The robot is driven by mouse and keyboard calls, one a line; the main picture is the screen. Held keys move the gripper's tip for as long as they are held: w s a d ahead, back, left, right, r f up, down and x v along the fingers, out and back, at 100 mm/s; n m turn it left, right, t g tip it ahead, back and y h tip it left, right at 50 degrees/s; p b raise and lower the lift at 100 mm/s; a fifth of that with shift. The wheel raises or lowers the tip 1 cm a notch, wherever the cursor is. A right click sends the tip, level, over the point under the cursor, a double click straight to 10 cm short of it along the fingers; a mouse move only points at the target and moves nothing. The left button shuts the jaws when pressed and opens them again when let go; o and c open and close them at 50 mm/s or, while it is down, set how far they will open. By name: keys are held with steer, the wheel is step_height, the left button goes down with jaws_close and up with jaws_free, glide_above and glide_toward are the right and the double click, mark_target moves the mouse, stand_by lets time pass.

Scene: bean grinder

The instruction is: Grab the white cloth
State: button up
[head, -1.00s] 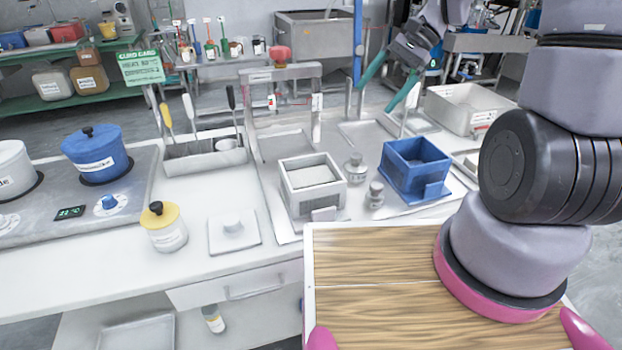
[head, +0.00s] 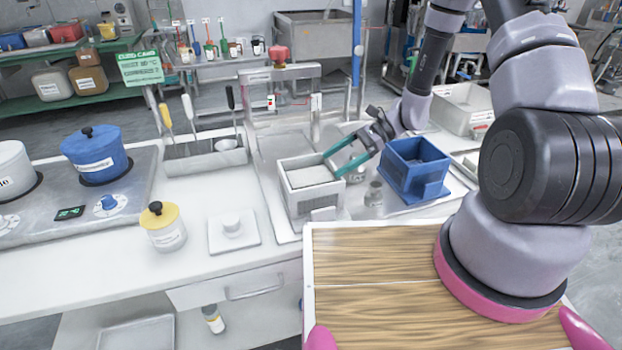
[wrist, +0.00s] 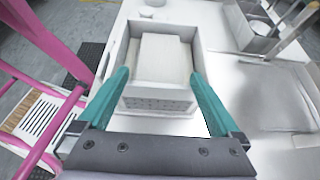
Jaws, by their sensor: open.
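The white cloth (head: 308,177) appears to be the flat, folded pale piece lying inside a white open-topped box (head: 318,196). In the wrist view the cloth (wrist: 163,58) fills much of the box, whose pale near face (wrist: 158,102) has small holes. My gripper (head: 332,166), with green fingers, is open and empty at the right side of the box, tilted down towards it. In the wrist view my gripper (wrist: 158,74) has one finger on each side of the cloth in the picture. I cannot tell whether the fingertips touch the box or cloth.
A blue box (head: 415,168) stands close to the right of my gripper. A small metal weight (head: 374,194) stands between the boxes. A utensil tray (head: 205,154) and a metal frame (head: 285,95) are behind. A yellow-lidded jar (head: 163,228) stands left.

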mark_target(314, 175)
steer(key=x, duration=0.6)
steer(key=shift+f, duration=0.15)
steer(key=c, duration=1)
